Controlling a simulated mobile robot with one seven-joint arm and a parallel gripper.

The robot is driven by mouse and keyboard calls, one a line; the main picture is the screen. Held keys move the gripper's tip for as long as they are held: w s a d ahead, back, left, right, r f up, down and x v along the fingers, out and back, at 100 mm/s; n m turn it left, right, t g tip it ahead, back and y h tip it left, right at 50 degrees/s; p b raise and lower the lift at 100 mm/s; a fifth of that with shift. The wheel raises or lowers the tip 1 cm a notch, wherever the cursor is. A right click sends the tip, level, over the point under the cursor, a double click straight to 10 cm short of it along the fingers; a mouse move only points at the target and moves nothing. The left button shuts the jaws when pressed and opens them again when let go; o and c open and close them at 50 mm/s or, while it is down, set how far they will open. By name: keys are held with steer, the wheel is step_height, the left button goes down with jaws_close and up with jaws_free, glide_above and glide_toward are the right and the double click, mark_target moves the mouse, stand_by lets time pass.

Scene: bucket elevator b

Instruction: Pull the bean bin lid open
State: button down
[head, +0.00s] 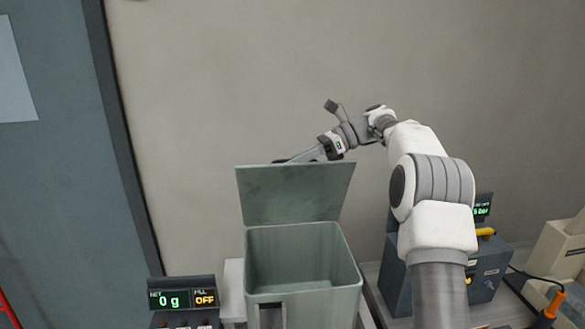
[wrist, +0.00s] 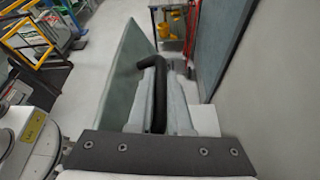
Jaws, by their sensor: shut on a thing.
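The bean bin (head: 325,308) is a grey-green square box in the lower middle of the head view, and its inside looks empty. Its lid (head: 296,195) stands raised at the bin's back edge, its flat face toward the head camera. My gripper (head: 290,160) is at the lid's top edge, with its tips partly hidden by the lid. In the wrist view my gripper (wrist: 158,98) is shut on a bent black handle (wrist: 157,72). The lid (wrist: 118,68) runs along the left of the fingers there.
A display box (head: 182,298) reading 0 g and FILL OFF stands left of the bin. A dark blue machine (head: 488,268) with a green readout is right, behind my arm. A plain wall (head: 210,120) rises close behind the lid.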

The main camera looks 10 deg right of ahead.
steer(key=shift+w+r+m, duration=0.1)
steer(key=shift+w+m, duration=0.2)
steer(key=shift+w, duration=0.55)
steer(key=c, duration=1.1)
jaws_free()
